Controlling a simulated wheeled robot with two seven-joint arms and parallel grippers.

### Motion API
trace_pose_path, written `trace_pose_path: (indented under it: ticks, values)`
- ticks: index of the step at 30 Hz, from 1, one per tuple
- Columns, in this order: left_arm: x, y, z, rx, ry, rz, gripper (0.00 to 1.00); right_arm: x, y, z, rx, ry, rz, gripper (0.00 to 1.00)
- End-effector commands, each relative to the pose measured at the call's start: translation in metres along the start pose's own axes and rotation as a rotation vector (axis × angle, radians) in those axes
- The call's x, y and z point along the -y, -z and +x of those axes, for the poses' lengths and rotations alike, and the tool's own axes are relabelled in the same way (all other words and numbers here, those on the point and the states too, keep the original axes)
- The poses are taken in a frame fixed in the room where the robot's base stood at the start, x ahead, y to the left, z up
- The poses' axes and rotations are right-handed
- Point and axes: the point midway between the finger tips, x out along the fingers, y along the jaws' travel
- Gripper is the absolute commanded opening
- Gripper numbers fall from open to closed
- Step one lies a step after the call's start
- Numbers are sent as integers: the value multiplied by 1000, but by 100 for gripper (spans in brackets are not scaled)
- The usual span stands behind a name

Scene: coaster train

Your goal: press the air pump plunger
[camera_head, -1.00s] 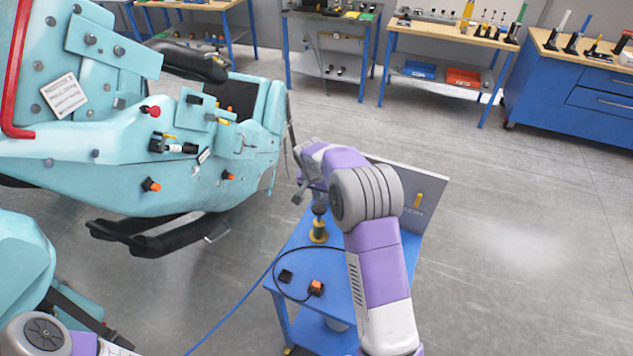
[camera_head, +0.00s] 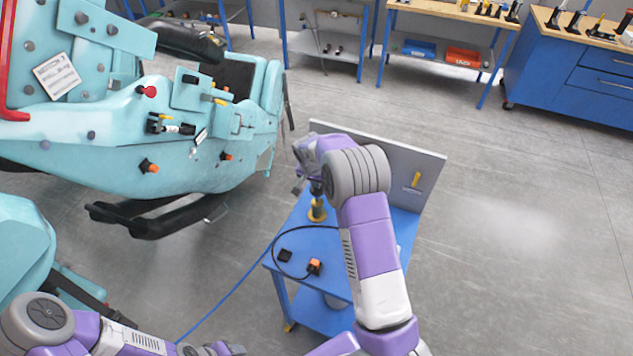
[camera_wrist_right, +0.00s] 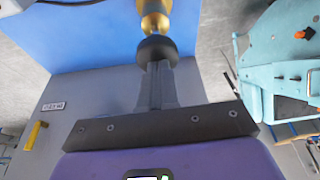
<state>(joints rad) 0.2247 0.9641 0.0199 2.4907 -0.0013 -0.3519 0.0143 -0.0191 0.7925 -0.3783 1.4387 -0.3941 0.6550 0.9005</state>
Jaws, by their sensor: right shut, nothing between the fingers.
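The air pump stands on a small blue cart, with a brass body (camera_head: 317,212) and a dark round plunger knob (camera_head: 317,188) on top. My right gripper (camera_head: 314,176) points down directly over the knob. In the right wrist view, the shut, empty fingers (camera_wrist_right: 157,68) are in line with the black knob (camera_wrist_right: 158,47), and their tips meet or nearly meet it. The brass body (camera_wrist_right: 155,20) shows beyond it. I cannot tell whether the knob is pressed down. My left arm shows at the bottom left, but its gripper is not clearly in view.
The blue cart (camera_head: 290,236) has a grey upright panel (camera_head: 431,168) with a yellow handle (camera_head: 416,180). A black cable and an orange-topped connector (camera_head: 314,266) lie on its top. The turquoise coaster car (camera_head: 110,178) is close on the left. Open floor lies to the right.

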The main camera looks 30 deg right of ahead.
Motion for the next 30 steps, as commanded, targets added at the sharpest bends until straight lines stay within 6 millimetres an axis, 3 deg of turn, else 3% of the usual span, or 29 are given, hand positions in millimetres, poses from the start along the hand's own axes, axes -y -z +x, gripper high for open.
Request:
trace_pose_path:
  ticks: [1,6,12,25,30]
  values:
    - [4,0,10,0,0,0,57,0,-5,12,4,-3,-1,0]
    - [12,1,32,0,0,0,57,-1,-12,34,5,-5,-1,0]
    - [17,2,45,0,0,0,57,-1,-17,49,6,-5,-1,0]
    - [16,2,42,0,0,0,57,-2,-18,47,13,-9,-3,0]
    - [12,1,31,0,0,0,57,-2,-11,25,7,-6,-2,0]
